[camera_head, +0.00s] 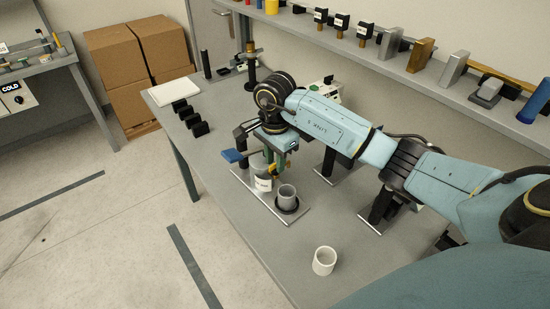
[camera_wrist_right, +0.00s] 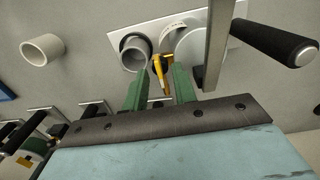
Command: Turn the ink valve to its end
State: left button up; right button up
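The ink valve is a small yellow handle (camera_head: 272,170) beside a pale labelled container (camera_head: 262,183) on a metal base plate (camera_head: 246,184). It also shows in the right wrist view (camera_wrist_right: 160,70). My right gripper (camera_head: 275,158) reaches down over it from above. In the right wrist view its green fingers (camera_wrist_right: 158,82) stand apart, one on each side of the yellow handle. The handle looks close to the right-hand finger; I cannot tell whether they touch. My left gripper is not in view.
A grey cup (camera_head: 287,194) sits in a dark ring on the same plate. A white cup (camera_head: 324,262) stands nearer on the table. Black blocks (camera_head: 190,117) line the table's left side. The table's front is mostly clear.

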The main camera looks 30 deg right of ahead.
grip_shut()
jog(key=shift+m, duration=0.3)
jog(key=m, duration=0.2)
jog(key=shift+m, duration=0.4)
jog(key=m, duration=0.3)
jog(key=shift+m+b, duration=0.3)
jog(key=m, duration=1)
jog(key=shift+m, duration=0.4)
